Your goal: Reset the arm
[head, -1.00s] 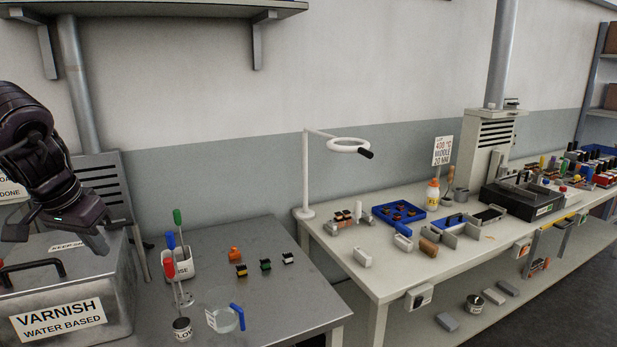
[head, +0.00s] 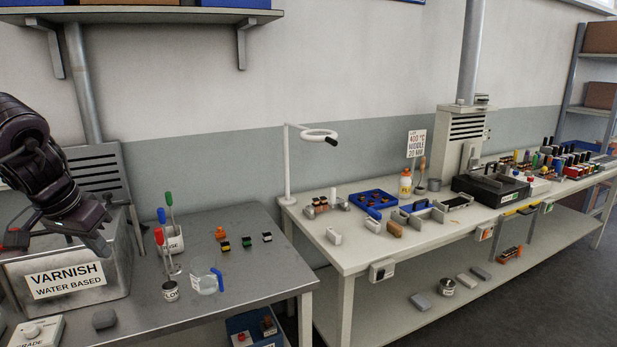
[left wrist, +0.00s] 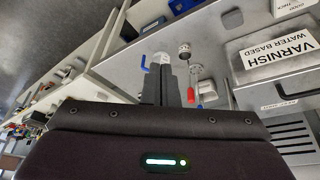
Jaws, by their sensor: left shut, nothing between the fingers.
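My left gripper (head: 98,243) comes in from the left in the head view and hangs over the metal varnish tank (head: 118,262). Its fingers are together and empty. In the left wrist view the closed fingers (left wrist: 162,82) point away from the camera, towards the bench. The tank's label also shows in the left wrist view (left wrist: 280,50). My right gripper is in neither view.
The grey metal bench (head: 250,277) holds a clear beaker (head: 206,279) with a blue handle, a cup of tools (head: 172,240) and several small connectors (head: 224,246). A white bench (head: 340,256) with a blue tray (head: 372,199) stands to the right.

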